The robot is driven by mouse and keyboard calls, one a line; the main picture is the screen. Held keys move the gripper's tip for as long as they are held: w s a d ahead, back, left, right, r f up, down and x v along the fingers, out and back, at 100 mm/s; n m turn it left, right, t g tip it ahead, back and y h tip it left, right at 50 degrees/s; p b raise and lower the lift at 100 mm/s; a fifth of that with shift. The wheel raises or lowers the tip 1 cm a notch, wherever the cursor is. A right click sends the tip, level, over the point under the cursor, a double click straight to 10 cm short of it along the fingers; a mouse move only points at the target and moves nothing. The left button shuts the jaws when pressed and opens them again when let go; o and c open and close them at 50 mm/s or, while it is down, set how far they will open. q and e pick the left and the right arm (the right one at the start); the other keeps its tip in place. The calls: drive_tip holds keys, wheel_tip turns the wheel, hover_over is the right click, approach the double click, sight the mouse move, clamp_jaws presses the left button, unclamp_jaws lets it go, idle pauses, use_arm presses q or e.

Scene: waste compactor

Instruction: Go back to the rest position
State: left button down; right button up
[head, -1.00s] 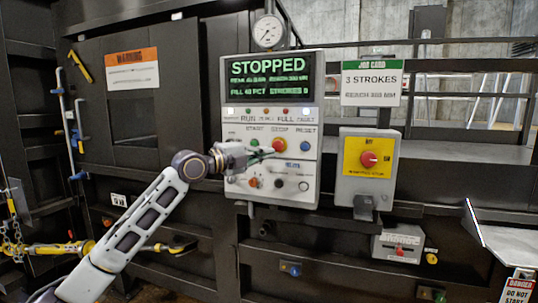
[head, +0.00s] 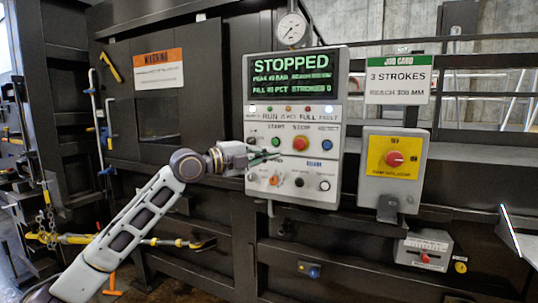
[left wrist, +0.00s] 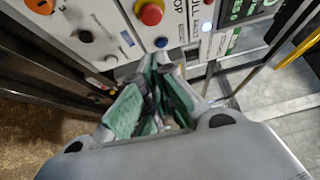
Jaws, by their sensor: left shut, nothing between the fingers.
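My left gripper (head: 264,157) comes in from the left in the head view, in front of the left part of the control panel (head: 293,190). It is shut and empty. Its green-padded fingers show in the left wrist view (left wrist: 150,100), pointing towards the panel; I cannot tell whether they touch it. The panel's display (head: 291,78) reads STOPPED, with strokes 0. Below it are a green start button (head: 276,142), a red stop button (head: 300,144) and a blue reset button (head: 325,145). The red button also shows in the left wrist view (left wrist: 151,14). My right gripper is not in view.
A yellow box with a red rotary switch (head: 395,159) is mounted right of the panel, under a job card (head: 398,80) reading 3 strokes. A pressure gauge (head: 291,27) sits above the panel. A yellow-handled tool (head: 75,238) sticks out at lower left.

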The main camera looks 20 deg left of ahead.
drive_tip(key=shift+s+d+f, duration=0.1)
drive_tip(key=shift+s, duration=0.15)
